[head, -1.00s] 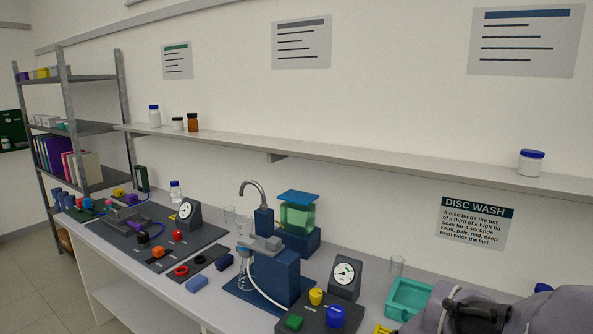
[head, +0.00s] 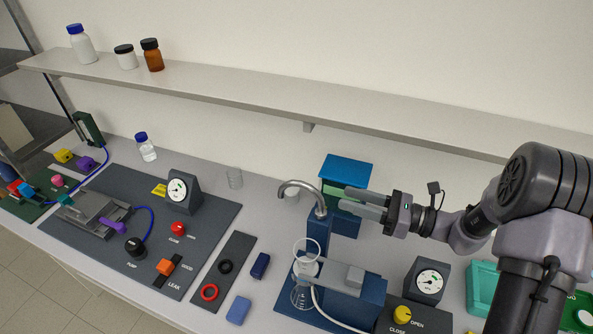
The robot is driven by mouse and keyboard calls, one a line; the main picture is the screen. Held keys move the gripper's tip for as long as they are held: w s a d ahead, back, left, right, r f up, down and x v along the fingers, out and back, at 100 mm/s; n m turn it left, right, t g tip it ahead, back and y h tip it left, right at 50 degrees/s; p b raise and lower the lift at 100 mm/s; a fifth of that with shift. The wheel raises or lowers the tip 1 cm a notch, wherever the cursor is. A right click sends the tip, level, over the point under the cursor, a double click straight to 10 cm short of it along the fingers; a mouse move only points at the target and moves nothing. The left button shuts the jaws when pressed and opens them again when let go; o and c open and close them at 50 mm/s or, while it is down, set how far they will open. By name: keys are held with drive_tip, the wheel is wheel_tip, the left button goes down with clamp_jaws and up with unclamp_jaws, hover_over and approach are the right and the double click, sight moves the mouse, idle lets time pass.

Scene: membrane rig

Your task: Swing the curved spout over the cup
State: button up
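The curved grey spout (head: 298,185) rises from a blue column (head: 317,238) and arches left, its tip pointing down.
A glass flask (head: 303,292) and a blue block with a grey top (head: 355,285) stand in front of the column. A gauge (head: 429,281) and yellow knob (head: 402,314) are at right. The shelf (head: 250,98) runs above.

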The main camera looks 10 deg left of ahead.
sight(306, 186)
drive_tip(key=w+a, duration=0.1)
drive_tip(key=a, duration=0.8)
drive_tip(key=w+a+p, duration=0.1)
drive_tip(key=a, duration=0.4)
drive_tip(key=shift+w, duration=0.3)
drive_tip(key=shift+c, duration=0.5)
drive_tip(key=shift+w, duration=0.1)
clamp_jaws()
drive_tip(key=shift+f, duration=0.15)
